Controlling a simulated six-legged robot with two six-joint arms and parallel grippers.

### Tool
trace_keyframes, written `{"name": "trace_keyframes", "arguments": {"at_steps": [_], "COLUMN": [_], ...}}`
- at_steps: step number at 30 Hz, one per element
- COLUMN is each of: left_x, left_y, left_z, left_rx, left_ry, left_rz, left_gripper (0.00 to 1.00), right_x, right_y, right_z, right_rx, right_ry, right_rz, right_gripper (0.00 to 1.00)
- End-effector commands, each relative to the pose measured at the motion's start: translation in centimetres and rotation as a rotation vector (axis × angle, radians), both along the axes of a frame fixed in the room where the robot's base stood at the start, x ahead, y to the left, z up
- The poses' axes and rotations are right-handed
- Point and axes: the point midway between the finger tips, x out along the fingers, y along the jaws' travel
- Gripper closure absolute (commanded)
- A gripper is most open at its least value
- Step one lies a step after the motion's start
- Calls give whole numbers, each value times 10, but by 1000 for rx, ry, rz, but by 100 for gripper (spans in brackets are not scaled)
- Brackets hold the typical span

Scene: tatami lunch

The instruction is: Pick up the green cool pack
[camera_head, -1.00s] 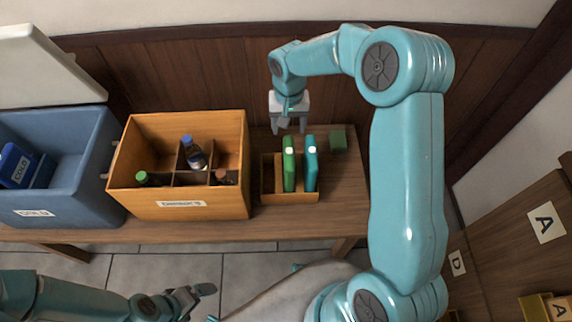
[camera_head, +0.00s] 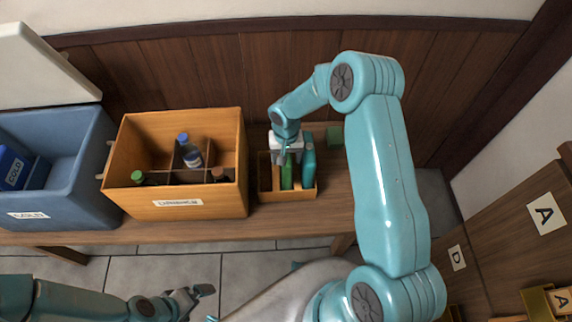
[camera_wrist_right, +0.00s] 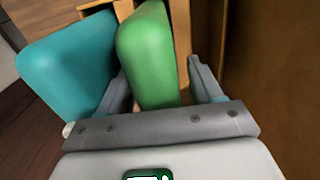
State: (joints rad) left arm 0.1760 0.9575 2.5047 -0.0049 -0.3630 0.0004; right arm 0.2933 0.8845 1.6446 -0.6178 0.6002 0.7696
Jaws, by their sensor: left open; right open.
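The green cool pack (camera_head: 287,178) stands upright in a small wooden box (camera_head: 288,196) on the bench. It also shows in the right wrist view (camera_wrist_right: 150,55). A teal cool pack (camera_head: 308,168) stands just right of it, at the left in the right wrist view (camera_wrist_right: 65,62). My right gripper (camera_head: 287,158) is open and lowered over the green pack. My left gripper (camera_head: 193,298) is open and empty, low in front of the bench.
A wooden divided crate (camera_head: 178,210) with several bottles stands left of the box. A blue cooler (camera_head: 75,195) with its lid raised is farther left. A small green block (camera_head: 335,134) lies behind right. The wooden wall (camera_head: 215,75) is close behind.

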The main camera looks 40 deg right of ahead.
Motion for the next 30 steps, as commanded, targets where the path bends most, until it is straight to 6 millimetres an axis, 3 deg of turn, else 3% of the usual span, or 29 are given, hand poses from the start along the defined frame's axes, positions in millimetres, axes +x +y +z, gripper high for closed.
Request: {"name": "trace_keyframes", "arguments": {"at_steps": [6,8,12,13,24,30], "left_x": [0,0,0,0,0,0], "left_y": [0,0,0,0,0,0], "left_z": [0,0,0,0,0,2], "left_rx": [0,0,0,0,0,0], "left_ry": [0,0,0,0,0,0], "left_rz": [0,0,0,0,0,0], "left_gripper": [0,0,0,0,0,0], "right_x": [1,1,1,1,2,2], "right_y": [0,0,0,0,0,0], "right_z": [-1,-1,-1,-1,2,20], "right_rx": [0,0,-1,-1,-1,-2], "right_ry": [-2,-2,-1,-1,-3,-6], "right_rz": [0,0,0,0,0,0], "right_gripper": [35,51,97,100,100,100]}}
